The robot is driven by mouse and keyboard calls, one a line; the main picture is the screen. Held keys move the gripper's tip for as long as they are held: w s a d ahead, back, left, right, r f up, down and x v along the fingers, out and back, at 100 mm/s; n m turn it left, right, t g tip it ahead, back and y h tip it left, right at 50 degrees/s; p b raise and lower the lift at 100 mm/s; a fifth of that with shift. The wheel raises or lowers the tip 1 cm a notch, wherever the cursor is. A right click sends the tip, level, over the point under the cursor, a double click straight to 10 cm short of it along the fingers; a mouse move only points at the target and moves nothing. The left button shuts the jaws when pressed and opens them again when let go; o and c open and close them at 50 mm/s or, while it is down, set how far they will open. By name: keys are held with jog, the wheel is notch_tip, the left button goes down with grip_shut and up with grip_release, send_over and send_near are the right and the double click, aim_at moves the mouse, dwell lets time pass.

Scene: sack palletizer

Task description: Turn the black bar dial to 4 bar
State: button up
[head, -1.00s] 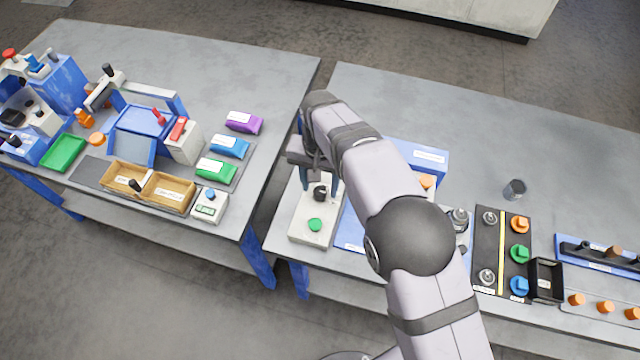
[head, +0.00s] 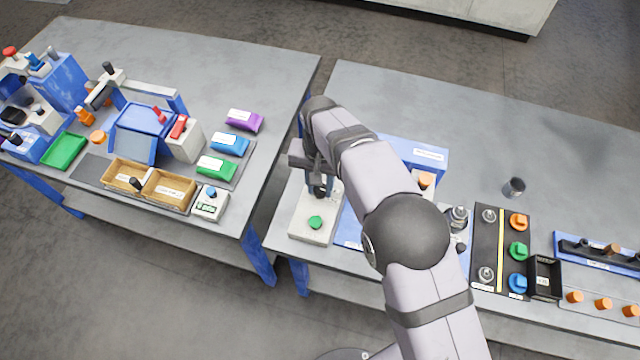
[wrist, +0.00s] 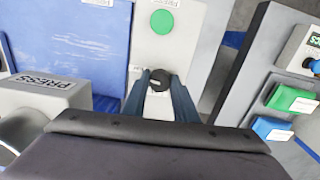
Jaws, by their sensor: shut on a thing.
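The black bar dial (wrist: 158,80) sits on a pale grey panel, beside a round green button (wrist: 162,22). In the wrist view, my gripper (wrist: 159,84) has its two blue-grey fingers on either side of the dial, shut on it. In the head view, my gripper (head: 320,184) points down over the panel (head: 304,228), and its fingers cover most of the dial. The green button (head: 315,222) shows in front of it. The dial's scale and pointer setting cannot be read.
A blue plate and a grey block marked PRESS (wrist: 42,92) stand close beside the panel. A gap parts this table from the left one, which holds coloured sacks (head: 229,145) and a small display box (head: 210,204). The back of the right table is mostly clear.

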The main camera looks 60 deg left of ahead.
aim_at(320, 188)
jog(key=n, duration=0.4)
jog(key=shift+n+b, duration=0.3)
jog(key=n, duration=0.5)
jog(key=shift+r, duration=0.1)
jog(key=shift+a, duration=0.1)
dwell(0.3)
jog(key=o, duration=1.1)
jog(key=shift+c, duration=0.2)
jog(key=shift+r+b, duration=1.15)
jog(key=shift+r, duration=2.5)
